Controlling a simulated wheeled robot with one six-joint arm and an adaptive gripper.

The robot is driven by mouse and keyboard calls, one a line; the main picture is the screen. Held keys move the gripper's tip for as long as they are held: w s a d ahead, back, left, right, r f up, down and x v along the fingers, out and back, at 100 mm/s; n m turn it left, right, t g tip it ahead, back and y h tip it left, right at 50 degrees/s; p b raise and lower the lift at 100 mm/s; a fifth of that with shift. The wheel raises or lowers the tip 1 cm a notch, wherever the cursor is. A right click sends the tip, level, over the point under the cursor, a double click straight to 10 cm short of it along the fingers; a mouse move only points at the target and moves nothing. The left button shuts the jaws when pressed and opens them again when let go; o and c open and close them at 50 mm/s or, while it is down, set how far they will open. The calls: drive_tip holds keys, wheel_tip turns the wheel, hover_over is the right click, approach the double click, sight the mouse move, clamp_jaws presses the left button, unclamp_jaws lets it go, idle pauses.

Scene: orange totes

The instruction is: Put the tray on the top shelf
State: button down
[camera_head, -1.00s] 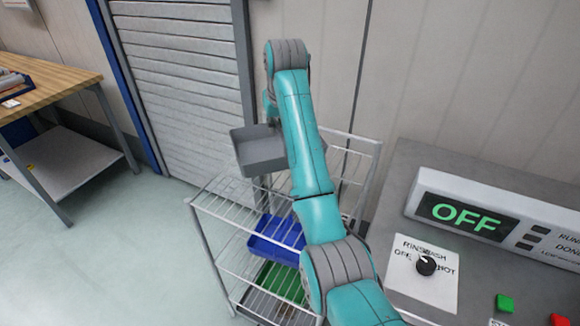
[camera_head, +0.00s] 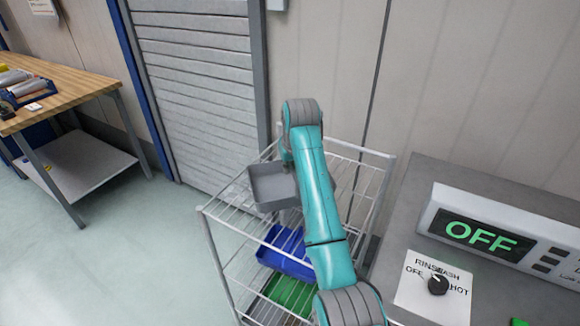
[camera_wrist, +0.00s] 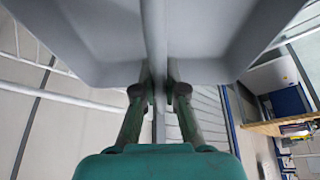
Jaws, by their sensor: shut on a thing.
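The grey tray (camera_head: 272,190) is at the top level of the wire rack, over the left part of the top shelf (camera_head: 232,207). I cannot tell whether it touches the wires. My gripper (camera_wrist: 160,88) is shut on the tray's rim in the wrist view, where the tray (camera_wrist: 215,40) fills the upper part. In the head view my gripper is hidden behind my teal arm. A blue tray (camera_head: 286,252) sits on the shelf below, and a green tray (camera_head: 290,294) sits lower still.
A grey machine with an OFF display (camera_head: 487,235) stands close to the rack's right. A wooden workbench (camera_head: 80,85) with items on it is at the far left. A shutter (camera_head: 200,80) and wall are behind the rack. The floor (camera_head: 130,250) left of the rack is clear.

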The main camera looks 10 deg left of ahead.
drive_tip(key=shift+f, duration=0.1)
drive_tip(key=c, duration=1.2)
unclamp_jaws()
drive_tip(key=shift+c, duration=0.2)
drive_tip(key=v, duration=1.2)
